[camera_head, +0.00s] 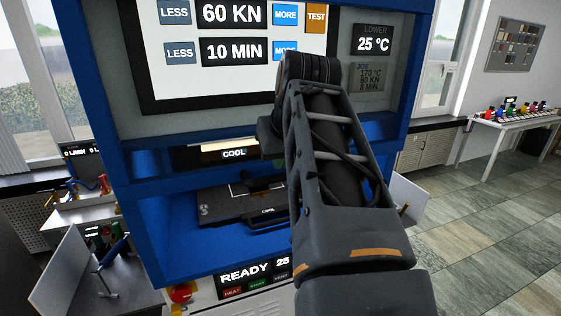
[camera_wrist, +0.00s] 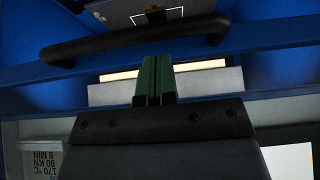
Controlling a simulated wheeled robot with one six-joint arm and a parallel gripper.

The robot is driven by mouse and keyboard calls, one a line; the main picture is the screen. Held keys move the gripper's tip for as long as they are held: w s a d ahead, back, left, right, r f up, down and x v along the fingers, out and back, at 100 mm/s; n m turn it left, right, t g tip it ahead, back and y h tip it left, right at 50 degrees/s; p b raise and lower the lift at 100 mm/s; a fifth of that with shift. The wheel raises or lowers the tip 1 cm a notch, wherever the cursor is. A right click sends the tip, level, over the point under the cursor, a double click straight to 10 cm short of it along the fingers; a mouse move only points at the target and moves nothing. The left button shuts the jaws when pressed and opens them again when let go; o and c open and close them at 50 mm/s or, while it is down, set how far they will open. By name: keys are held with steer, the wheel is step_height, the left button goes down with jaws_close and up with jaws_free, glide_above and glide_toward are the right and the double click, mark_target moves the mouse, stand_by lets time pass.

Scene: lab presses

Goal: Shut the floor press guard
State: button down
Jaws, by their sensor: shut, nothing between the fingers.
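The press (camera_head: 150,235) is a tall blue machine filling the middle of the head view. Its guard (camera_head: 155,187) appears to be a blue frame standing raised across the display, with the lower opening uncovered. In the wrist view, a blue guard bar (camera_wrist: 265,53) crosses the picture, with a black bowed handle (camera_wrist: 110,43) in front of it. My gripper (camera_wrist: 157,60) has green fingers, closed together and empty, with their tips close to the handle's middle. I cannot tell whether they touch it. In the head view my arm hides the handle and fingertips.
Inside the opening lies a dark plate (camera_head: 235,203) marked COOL. A control panel (camera_head: 250,278) reading READY and a red knob (camera_head: 181,293) are below. A bench with coloured items (camera_head: 515,112) stands at the right wall. Tiled floor (camera_head: 480,235) is clear at right.

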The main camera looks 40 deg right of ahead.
steer(key=shift+f, duration=0.55)
